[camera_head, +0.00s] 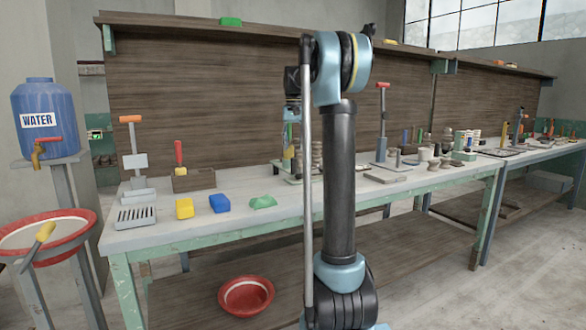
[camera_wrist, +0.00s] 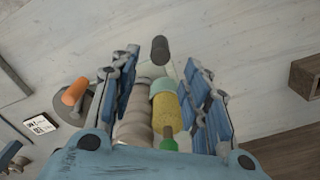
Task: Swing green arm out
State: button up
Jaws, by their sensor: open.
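My gripper (camera_wrist: 160,62) is open in the wrist view, with its blue-padded fingers spread to either side. Between them, below in the picture, are a grey-beige ribbed stack (camera_wrist: 134,124) and a yellow cylinder (camera_wrist: 166,112) with a pale teal end. A small green tip (camera_wrist: 168,144) shows at the yellow cylinder's lower end. A dark cylinder (camera_wrist: 160,49) shows beyond, near the fingertips. I see no clear contact with the fingers. In the head view, my arm hides much of this spot. I cannot tell which green part is the swinging arm.
An orange knob (camera_wrist: 75,91) and a white label (camera_wrist: 39,126) lie left of my fingers. On the workbench (camera_head: 240,208) are a yellow block (camera_head: 184,208), a blue block (camera_head: 219,203) and a green piece (camera_head: 263,202). A wooden box (camera_head: 194,181) stands behind them.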

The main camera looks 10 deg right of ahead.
aim_at(294, 164)
notch_tip(294, 164, down, 9)
jog(key=shift+f, duration=0.15)
jog(key=shift+c, duration=0.6)
grip_shut()
